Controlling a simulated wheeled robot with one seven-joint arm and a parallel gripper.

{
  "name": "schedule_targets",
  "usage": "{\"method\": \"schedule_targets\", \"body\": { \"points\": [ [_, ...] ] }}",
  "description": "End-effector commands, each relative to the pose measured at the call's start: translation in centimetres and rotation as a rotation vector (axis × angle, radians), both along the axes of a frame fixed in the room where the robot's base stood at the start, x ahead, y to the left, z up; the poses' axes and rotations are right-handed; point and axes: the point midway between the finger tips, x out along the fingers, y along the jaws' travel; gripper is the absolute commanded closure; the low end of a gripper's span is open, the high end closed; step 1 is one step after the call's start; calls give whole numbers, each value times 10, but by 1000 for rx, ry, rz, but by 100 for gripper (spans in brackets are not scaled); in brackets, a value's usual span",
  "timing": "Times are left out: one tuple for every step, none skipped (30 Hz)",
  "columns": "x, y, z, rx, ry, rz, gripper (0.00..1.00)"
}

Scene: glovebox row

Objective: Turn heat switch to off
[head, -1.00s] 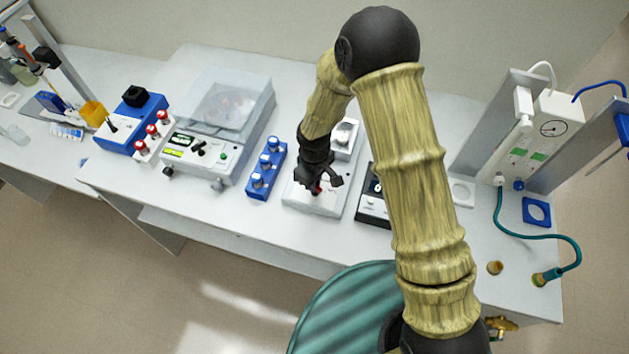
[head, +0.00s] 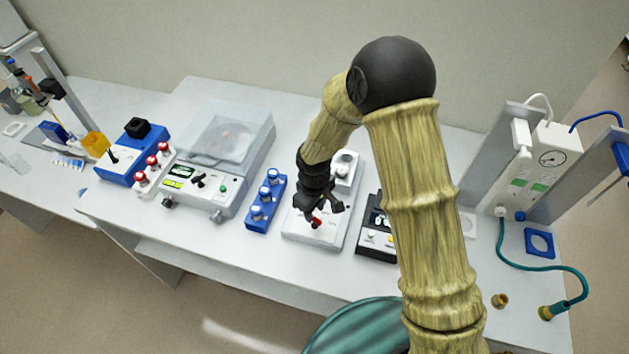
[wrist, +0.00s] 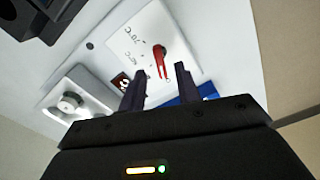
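A white box (head: 335,238) with a red lever (head: 316,222) stands on the bench just under my gripper (head: 323,208). In the wrist view the red lever (wrist: 159,52) sits on a white panel (wrist: 138,28) with temperature markings, one reading about 70°C. A small dark label with red and white marks is also on the panel. My gripper (wrist: 160,74) is open, its two dark fingers apart, with the lower end of the lever showing between the tips. I cannot tell whether either finger touches it.
A white unit with a round knob (wrist: 69,103) adjoins the panel. A blue block with several knobs (head: 266,202) stands left of the box. A dark control box (head: 376,240) stands close on the right, partly behind my arm. The bench front edge is clear.

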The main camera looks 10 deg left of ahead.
Motion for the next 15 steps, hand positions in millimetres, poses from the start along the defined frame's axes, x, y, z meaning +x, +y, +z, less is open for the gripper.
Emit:
{"method": "schedule_targets", "body": {
  "points": [
    [1, 1, 8, 4, -4, 0, 67],
    [1, 1, 13, 4, -4, 1, 67],
    [1, 1, 20, 3, -5, 1, 67],
    [1, 0, 25, 2, -4, 0, 67],
    [1, 0, 30, 3, -5, 0, 67],
    [1, 1, 37, 4, -4, -1, 67],
    [1, 1, 43, 3, -5, -1, 67],
    [1, 1, 48, 3, -5, 0, 67],
    [1, 1, 56, 3, -5, 1, 67],
    [1, 0, 61, 2, -4, 1, 67],
    [1, 1, 67, 4, -6, 0, 67],
    [2, 1, 75, 3, -5, -1, 67],
    [2, 1, 81, 4, -6, 0, 67],
    [1, 1, 87, 4, -6, 1, 67],
    [1, 1, 95, 3, -6, 1, 67]
  ]
}}
